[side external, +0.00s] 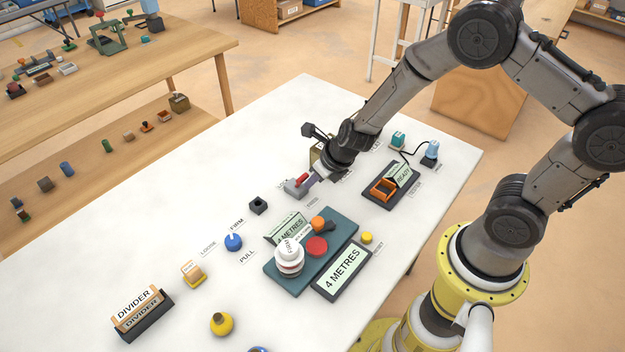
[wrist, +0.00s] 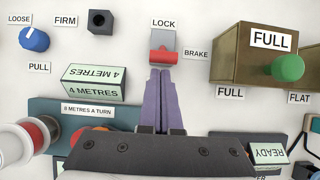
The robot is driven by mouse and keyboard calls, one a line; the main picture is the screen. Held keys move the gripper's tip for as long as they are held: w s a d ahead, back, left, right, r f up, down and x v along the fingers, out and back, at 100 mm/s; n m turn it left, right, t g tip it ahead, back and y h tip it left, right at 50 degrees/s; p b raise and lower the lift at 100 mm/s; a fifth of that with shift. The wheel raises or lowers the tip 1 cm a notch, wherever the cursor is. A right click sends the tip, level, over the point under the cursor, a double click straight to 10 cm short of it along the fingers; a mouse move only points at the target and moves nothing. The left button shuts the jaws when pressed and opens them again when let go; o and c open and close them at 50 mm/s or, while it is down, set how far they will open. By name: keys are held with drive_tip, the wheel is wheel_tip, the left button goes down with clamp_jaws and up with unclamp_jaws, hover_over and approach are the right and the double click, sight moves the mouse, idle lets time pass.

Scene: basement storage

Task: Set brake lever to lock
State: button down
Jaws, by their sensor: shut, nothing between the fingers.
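The brake lever is a red handle (wrist: 164,56) on a small grey base (wrist: 163,38). In the wrist view a LOCK label (wrist: 164,23) lies beyond the far end of the base and a BRAKE label (wrist: 196,55) lies to its right. The handle sits toward the near end, away from LOCK. It also shows as a red handle in the side view (side external: 300,182). My gripper (wrist: 160,73) is shut and empty, its purple fingertips right at the near side of the handle. I cannot tell whether they touch it.
A brass box with a green knob (wrist: 288,68) stands right of the lever. A black block (wrist: 101,22) and a blue knob (wrist: 34,39) are to the left. A teal panel (side external: 341,231) with a 4 METRES display, white dial and red button lies nearer.

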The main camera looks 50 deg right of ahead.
drive_tip(key=shift+w+r, duration=0.25)
drive_tip(key=shift+w, duration=0.15)
drive_tip(key=shift+w+r, duration=0.3)
drive_tip(key=shift+w, duration=0.2)
drive_tip(key=shift+w+r, duration=0.2)
drive_tip(key=shift+w, duration=0.3)
drive_tip(key=shift+w+r, duration=0.15)
drive_tip(key=shift+w, duration=0.3)
drive_tip(key=shift+w+r, duration=0.15)
drive_tip(key=shift+w, duration=1.95)
drive_tip(key=shift+w, duration=0.1)
drive_tip(key=v, duration=0.7)
drive_tip(key=shift+r, duration=0.25)
